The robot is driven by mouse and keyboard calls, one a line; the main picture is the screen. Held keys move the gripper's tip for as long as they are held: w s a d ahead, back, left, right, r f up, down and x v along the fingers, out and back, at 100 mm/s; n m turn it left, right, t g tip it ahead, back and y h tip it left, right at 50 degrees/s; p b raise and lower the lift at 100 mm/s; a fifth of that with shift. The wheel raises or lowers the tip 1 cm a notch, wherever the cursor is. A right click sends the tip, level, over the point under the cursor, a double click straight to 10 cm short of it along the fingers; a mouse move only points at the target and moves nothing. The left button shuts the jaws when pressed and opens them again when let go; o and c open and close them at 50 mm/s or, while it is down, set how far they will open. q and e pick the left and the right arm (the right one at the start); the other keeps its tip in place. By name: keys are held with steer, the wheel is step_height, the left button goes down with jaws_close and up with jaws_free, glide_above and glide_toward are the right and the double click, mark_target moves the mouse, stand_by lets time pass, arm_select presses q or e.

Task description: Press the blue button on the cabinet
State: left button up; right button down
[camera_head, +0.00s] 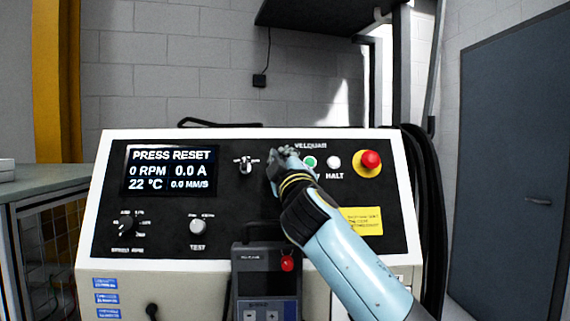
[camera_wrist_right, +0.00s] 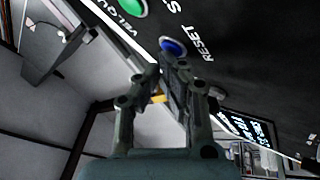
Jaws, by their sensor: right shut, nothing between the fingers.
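The cream cabinet (camera_head: 90,250) with a black sloped control panel (camera_head: 330,235) stands in front of me. The blue button (camera_wrist_right: 173,46) shows in the right wrist view beside the word RESET, just beyond my fingertips. In the head view my right gripper (camera_head: 283,156) is at the upper middle of the panel and hides the blue button. It also shows in the right wrist view (camera_wrist_right: 172,70), shut and empty, its tips at the button's near edge. I cannot tell whether they touch it. The display (camera_head: 170,170) reads PRESS RESET. My left gripper is out of view.
A green button (camera_head: 310,162), a white button (camera_head: 334,162) and a red emergency knob (camera_head: 371,160) sit to the gripper's right. A toggle switch (camera_head: 246,165) is to its left. A grey handheld unit (camera_head: 265,270) is below. Black cables (camera_head: 425,190) hang at the right.

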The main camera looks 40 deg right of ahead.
steer(key=shift+w, duration=0.1)
stand_by(0.3)
steer(key=shift+s+a+r, duration=0.2)
steer(key=shift+s, duration=0.25)
steer(key=s+a+r+p, duration=0.2)
steer(key=s+a+p, duration=0.1)
steer(key=s, duration=0.1)
steer(key=shift+s+r+p, duration=0.3)
steer(key=shift+s+p, duration=0.05)
steer(key=shift+d, duration=0.1)
stand_by(0.5)
